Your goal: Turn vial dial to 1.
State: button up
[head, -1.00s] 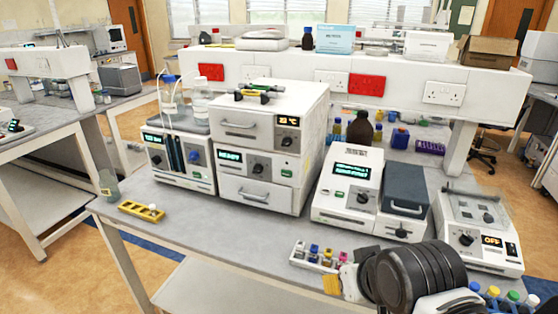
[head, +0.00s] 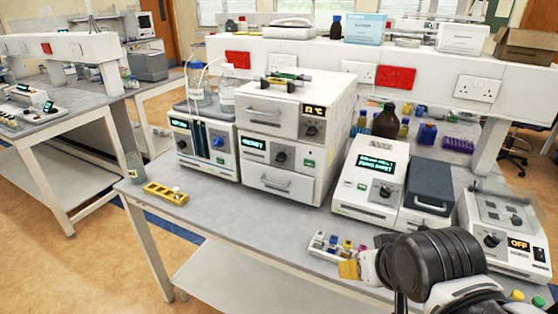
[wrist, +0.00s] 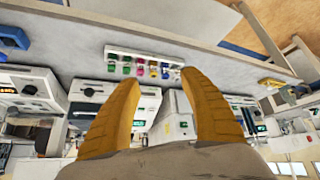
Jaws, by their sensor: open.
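Several machines on the bench carry dials, and I cannot read which is the vial dial. The white machine (head: 378,170) with a lit green display has a black dial (head: 386,192). The right-hand machine (head: 510,225), reading OFF, has a black dial (head: 492,240). The drawer unit (head: 285,135) has a dark dial (head: 281,157), and the pump-like unit at left has a blue dial (head: 218,142). My gripper (head: 348,270) is near the bench's front edge, beside the small vial rack (head: 322,247). In the wrist view its yellow fingers (wrist: 160,105) are spread and empty, apart from every dial.
A yellow rack (head: 166,194) and a glass beaker (head: 135,168) stand at the bench's left end. A grey-lidded unit (head: 432,185) sits between the display machine and the OFF machine, partly behind my arm. The bench surface left of the vial rack is clear.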

jog(key=w+d+r+h+b, duration=0.1)
jog(key=w+h, duration=0.2)
jog(key=w, duration=0.7)
jog(key=t+h+b, duration=0.3)
jog(key=t+h, duration=0.3)
jog(key=t, duration=0.3)
send_near(279, 160)
jog(key=b+x, duration=0.3)
jog(key=x, duration=0.6)
jog(key=shift+w+d+f, duration=0.15)
jog(key=shift+w, duration=0.2)
jog(key=shift+w+d, duration=0.2)
jog(key=shift+w, duration=0.15)
jog(key=shift+c, duration=0.5)
grip_shut()
